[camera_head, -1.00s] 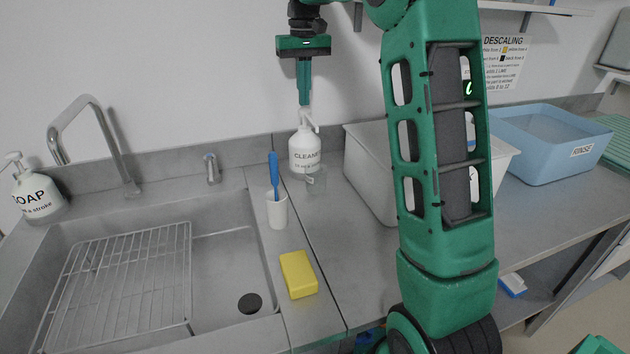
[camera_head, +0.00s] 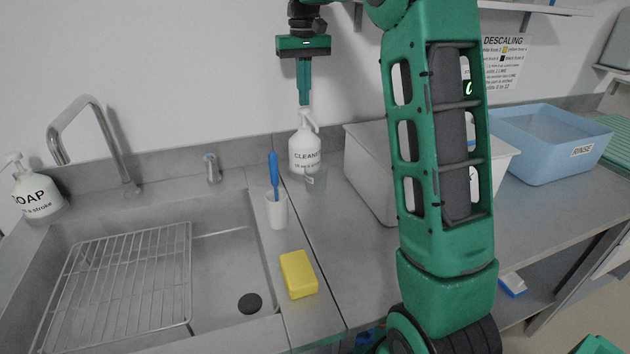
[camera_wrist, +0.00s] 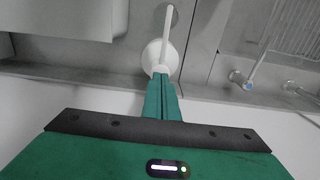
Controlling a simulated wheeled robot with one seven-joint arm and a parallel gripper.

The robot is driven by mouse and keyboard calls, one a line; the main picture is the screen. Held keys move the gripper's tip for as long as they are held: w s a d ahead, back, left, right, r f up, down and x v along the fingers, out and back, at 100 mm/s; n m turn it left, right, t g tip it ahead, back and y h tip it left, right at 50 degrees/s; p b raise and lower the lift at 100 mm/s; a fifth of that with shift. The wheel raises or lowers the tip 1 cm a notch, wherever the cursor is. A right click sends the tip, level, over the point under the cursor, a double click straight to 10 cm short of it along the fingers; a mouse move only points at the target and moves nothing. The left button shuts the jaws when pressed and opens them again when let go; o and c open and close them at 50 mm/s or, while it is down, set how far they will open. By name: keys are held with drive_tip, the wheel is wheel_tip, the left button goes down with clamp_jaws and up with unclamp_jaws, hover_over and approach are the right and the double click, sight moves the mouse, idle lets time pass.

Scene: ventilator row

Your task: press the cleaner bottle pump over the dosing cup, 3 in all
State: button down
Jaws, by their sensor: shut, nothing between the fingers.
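The white cleaner bottle (camera_head: 304,152) stands upright on the counter at the back, right of the sink, with its pump head (camera_head: 306,118) on top. My gripper (camera_head: 304,103) is shut and empty, pointing down directly over the pump head, at or very near its top; I cannot tell whether they touch. In the wrist view the shut fingers (camera_wrist: 162,78) reach to the white pump and bottle (camera_wrist: 155,57). A small clear cup (camera_head: 310,180) sits in front of the bottle, under the spout. Its contents are too small to see.
A white cup with a blue brush (camera_head: 277,210) and a yellow sponge (camera_head: 298,274) are in front. The sink with a wire rack (camera_head: 125,280) and a soap bottle (camera_head: 36,192) are left. A grey bin (camera_head: 368,170) stands close right; a blue rinse tub (camera_head: 550,150) is farther right.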

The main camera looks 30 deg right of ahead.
drive_tip(key=shift+f, duration=0.2)
drive_tip(key=shift+f, duration=1.25)
drive_tip(key=shift+r, duration=1.4)
drive_tip(key=shift+f, duration=0.1)
drive_tip(key=shift+f, duration=1.3)
drive_tip(key=shift+r, duration=1.4)
drive_tip(key=shift+f, duration=0.2)
